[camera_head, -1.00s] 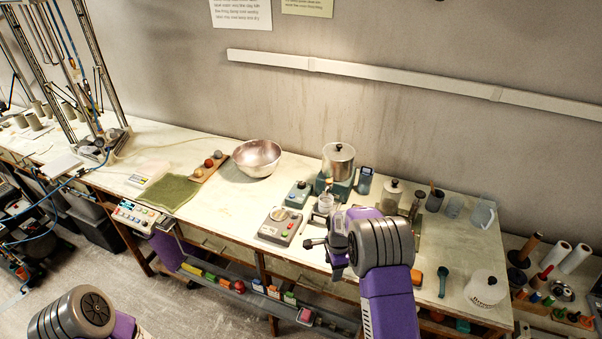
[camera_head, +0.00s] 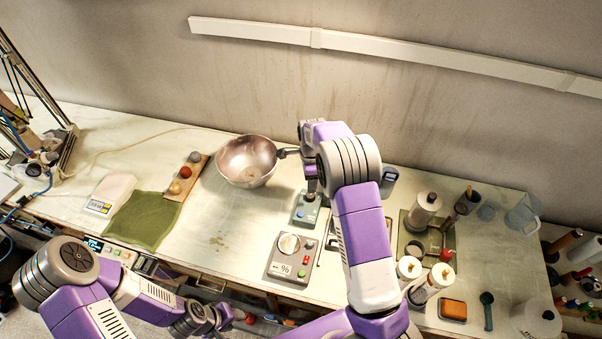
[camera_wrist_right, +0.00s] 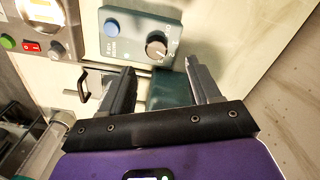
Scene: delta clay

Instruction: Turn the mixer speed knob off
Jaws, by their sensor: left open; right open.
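The mixer speed knob (camera_wrist_right: 156,48), dark with a pale pointer mark, sits on a teal control box (camera_wrist_right: 132,40) beside a blue round button (camera_wrist_right: 111,27). Printed marks surround the knob; its exact setting is too small to read. In the head view the box (camera_head: 303,218) stands mid-bench, partly under my right gripper. My right gripper (camera_wrist_right: 160,68) is open and empty; its fingertips are just short of the knob in the wrist picture, with no contact visible. My left gripper (camera_head: 217,317) is open, low at the bench's front edge, far from the box.
A metal bowl (camera_head: 248,161) is left of my right gripper. White jars (camera_head: 428,284) and a tray (camera_head: 405,225) lie right of my right arm, which hides the bench behind it.

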